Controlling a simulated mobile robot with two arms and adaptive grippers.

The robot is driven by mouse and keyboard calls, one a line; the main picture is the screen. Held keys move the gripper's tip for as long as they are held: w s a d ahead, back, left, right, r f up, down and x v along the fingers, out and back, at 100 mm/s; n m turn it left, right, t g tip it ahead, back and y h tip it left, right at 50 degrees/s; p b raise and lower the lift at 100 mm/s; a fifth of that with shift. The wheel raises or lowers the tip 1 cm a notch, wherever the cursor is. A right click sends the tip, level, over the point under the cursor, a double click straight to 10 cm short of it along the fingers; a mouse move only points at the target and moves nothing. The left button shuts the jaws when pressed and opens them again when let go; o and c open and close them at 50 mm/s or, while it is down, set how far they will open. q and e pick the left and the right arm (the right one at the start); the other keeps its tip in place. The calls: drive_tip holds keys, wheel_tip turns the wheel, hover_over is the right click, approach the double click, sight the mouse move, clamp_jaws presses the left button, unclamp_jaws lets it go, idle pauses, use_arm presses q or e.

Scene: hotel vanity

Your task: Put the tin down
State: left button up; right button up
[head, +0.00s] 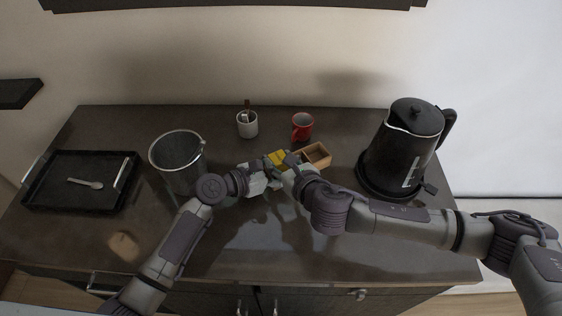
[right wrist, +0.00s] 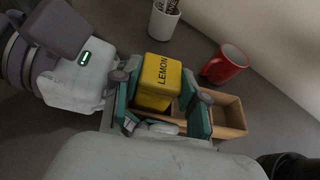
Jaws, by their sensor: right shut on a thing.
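The yellow tin marked LEMON (right wrist: 160,82) is between the two teal-padded fingers of my right gripper (right wrist: 162,112), which is shut on it. In the head view the tin (head: 279,158) shows just behind the meeting grippers. It is at the left part of the wooden box (head: 316,155); I cannot tell whether it rests in a compartment or is held above it. The box's right compartment (right wrist: 230,116) looks empty. My left gripper (head: 265,172) is close to the tin's left side; its fingers are mostly hidden.
A red mug (head: 302,126) and a white cup with sticks (head: 247,124) stand behind. A black kettle (head: 405,145) is at the right. A metal bin (head: 178,160) and a black tray (head: 75,200) with a spoon are at the left. The front counter is mostly clear.

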use_arm(q)
drive_tip(key=shift+f, duration=0.15)
use_arm(e)
drive_tip(key=shift+f, duration=0.35)
drive_tip(key=o, duration=1)
drive_tip(key=shift+r, duration=0.1)
drive_tip(key=shift+r, duration=0.15)
drive_tip(key=v, duration=1.2)
drive_tip(key=shift+a, duration=0.1)
use_arm(q)
drive_tip(key=o, duration=0.9)
